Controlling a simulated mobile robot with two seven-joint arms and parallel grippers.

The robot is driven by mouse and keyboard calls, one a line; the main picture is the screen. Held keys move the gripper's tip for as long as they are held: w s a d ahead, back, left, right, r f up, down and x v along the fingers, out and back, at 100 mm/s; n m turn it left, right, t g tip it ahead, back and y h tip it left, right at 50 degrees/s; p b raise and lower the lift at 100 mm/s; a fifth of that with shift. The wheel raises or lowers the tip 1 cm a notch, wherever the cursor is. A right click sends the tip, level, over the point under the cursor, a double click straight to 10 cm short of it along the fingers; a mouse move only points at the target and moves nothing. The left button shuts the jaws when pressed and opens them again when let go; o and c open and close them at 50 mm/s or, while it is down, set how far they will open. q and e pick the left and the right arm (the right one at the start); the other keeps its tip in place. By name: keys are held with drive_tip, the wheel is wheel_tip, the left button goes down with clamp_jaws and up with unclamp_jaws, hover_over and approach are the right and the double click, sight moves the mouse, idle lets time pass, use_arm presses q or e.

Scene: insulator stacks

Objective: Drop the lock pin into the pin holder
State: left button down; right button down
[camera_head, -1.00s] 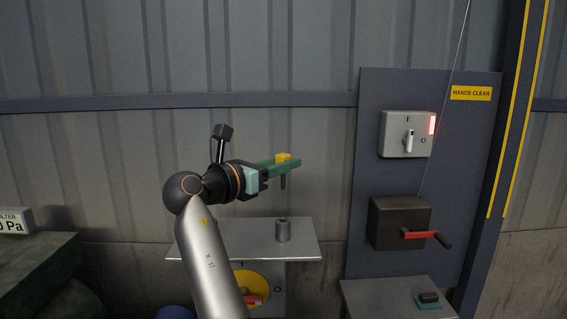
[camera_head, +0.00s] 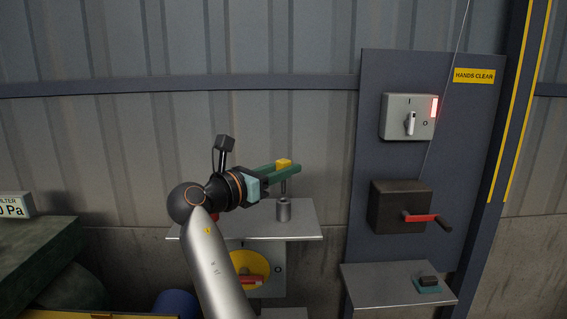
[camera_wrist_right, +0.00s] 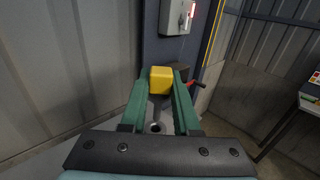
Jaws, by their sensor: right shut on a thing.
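The lock pin has a yellow block head (camera_head: 284,163) and a thin grey shaft that points down. My right gripper (camera_head: 288,168), with green fingers, is shut on the head near its fingertips. The pin holder (camera_head: 284,211) is a grey upright cylinder on a small metal shelf. In the head view the shaft hangs in line above the holder, its lower end close to the holder's top. In the right wrist view the yellow head (camera_wrist_right: 161,80) sits between the fingers, and a dark round hole shows between them, lower in the picture. My left gripper is out of view.
The metal shelf (camera_head: 240,223) has a yellow disc with a red handle (camera_head: 250,270) below it. To the right stand a panel with a switch box (camera_head: 408,117), a dark box with a red-handled crank (camera_head: 400,206), and a second shelf (camera_head: 385,283). Open air surrounds the gripper.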

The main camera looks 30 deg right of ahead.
sight(283, 193)
idle(0.8)
drive_tip(key=shift+p, duration=0.7)
idle(0.5)
drive_tip(key=shift+f+b, duration=0.35)
drive_tip(key=shift+f, duration=2.35)
drive_tip(key=c, duration=0.6)
unclamp_jaws()
